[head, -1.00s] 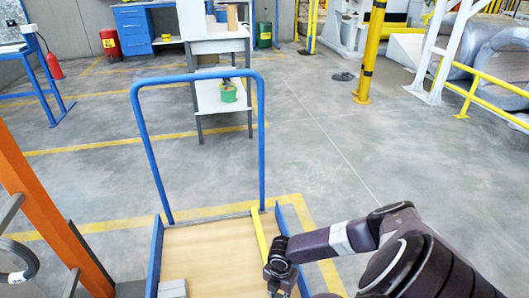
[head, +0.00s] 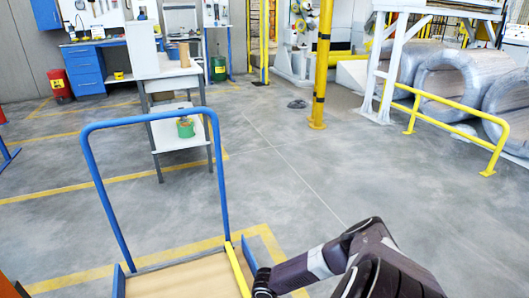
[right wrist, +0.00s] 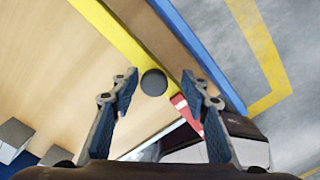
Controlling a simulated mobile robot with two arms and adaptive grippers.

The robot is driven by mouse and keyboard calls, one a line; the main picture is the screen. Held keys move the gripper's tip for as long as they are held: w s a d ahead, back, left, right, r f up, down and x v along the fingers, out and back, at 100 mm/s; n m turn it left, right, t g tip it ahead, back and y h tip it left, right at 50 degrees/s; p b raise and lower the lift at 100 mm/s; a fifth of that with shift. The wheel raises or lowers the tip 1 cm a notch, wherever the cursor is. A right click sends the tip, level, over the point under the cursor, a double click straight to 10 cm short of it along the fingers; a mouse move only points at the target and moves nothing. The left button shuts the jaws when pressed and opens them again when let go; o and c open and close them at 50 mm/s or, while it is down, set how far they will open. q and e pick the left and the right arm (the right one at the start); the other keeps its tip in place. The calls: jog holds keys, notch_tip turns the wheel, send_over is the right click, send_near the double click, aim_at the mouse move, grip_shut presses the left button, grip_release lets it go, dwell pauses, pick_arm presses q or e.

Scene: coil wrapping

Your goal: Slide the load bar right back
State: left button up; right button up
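The yellow load bar right (head: 238,270) runs along the right side of the cart's wooden deck (head: 185,278). In the right wrist view the bar (right wrist: 118,36) slants from the top left toward a round black knob (right wrist: 153,82). My right gripper (right wrist: 160,88) is open, with its two fingers spread apart and the knob between their tips in the picture. I cannot tell whether the fingers touch it. In the head view my right arm reaches to the bar's right side, and its fingertips are cut off at the bottom edge. My left gripper is not in view.
The cart's blue handle frame (head: 154,115) stands at its far end. A white-topped stand (head: 172,80) is beyond it. A yellow post (head: 320,70), a yellow railing (head: 455,110) and large wrapped coils (head: 455,80) are at the right. The floor between is clear.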

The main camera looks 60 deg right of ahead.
jog(key=shift+w+a, duration=0.1)
jog(key=shift+w, duration=0.05)
jog(key=shift+r, duration=0.25)
notch_tip(320, 180, up, 12)
jog(key=shift+f, duration=0.25)
dwell(0.6)
